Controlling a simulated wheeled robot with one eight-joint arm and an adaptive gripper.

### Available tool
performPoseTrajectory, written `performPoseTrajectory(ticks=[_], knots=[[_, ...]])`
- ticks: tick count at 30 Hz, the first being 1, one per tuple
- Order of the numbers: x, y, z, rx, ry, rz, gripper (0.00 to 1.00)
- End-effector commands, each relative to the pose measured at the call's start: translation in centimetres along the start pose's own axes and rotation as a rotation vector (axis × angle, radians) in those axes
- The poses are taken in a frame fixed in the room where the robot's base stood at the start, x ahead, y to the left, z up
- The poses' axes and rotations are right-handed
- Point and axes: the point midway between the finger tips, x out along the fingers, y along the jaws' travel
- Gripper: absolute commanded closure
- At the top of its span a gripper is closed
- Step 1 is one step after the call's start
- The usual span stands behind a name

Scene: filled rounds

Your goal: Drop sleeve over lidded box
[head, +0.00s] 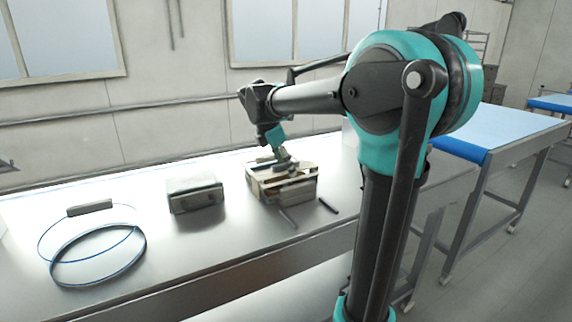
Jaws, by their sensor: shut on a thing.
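A pale box (296,192) stands on the steel bench right of the middle. A cream frame (300,178), seemingly the sleeve, sits at its top; its slats and rim look uneven. I cannot tell how far it encloses the box. My gripper (281,157) is at the top of this frame, pointing down, and is shut on a part of it, it seems. The fingertips are small and the held part is partly hidden. A grey closed box (196,195) stands apart to the left on the bench.
Two dark rods (328,206) (288,218) lie in front of the pale box. Blue-edged hoops (97,284) and a grey bar (89,208) lie at the bench's left. The steel bench (190,253) is bare along its front. A blue-topped table (500,130) stands at right.

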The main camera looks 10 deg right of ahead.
Motion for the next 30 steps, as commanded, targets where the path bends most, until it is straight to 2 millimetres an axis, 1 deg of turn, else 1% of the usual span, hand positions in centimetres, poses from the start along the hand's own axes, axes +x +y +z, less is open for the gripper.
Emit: performPoseTrajectory(ticks=[1,3,27,28,30], knots=[[0.44,-0.2,-0.31,0.0,0.007,-0.003,0.8],[0.51,-0.23,-0.36,0.0,0.008,-0.003,0.8],[0.53,-0.22,-0.49,0.0,0.011,-0.005,0.77],[0.53,-0.22,-0.49,0.0,0.011,-0.005,0.5],[0.53,-0.21,-0.5,0.0,0.011,-0.005,0.42]])
